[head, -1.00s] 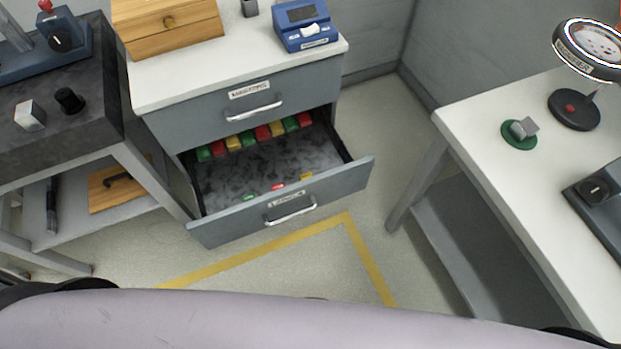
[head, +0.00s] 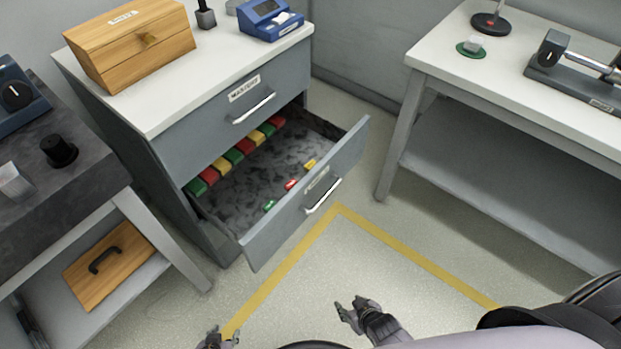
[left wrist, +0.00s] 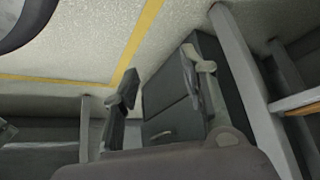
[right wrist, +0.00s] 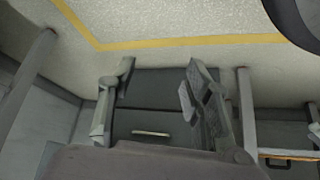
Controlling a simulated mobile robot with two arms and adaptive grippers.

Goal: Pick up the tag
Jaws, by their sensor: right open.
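Three small tags lie near the front of the open drawer (head: 262,170) in the head view: a green tag (head: 269,206), a red tag (head: 291,185) and a yellow tag (head: 310,164). The pictures do not show which one the task means. My left gripper (head: 218,339) is at the bottom edge of the head view, in front of the drawer and apart from it. In the left wrist view its fingers (left wrist: 158,80) are spread and empty. My right gripper (head: 348,310) is open and empty, over the floor in front of the drawer.
Several red, yellow and green blocks (head: 237,155) line the drawer's back. A wooden box (head: 130,45) and a blue device (head: 268,20) stand on the cabinet. A dark bench (head: 60,205) is at left, a white table (head: 440,50) at right. The floor (head: 375,270) between is clear.

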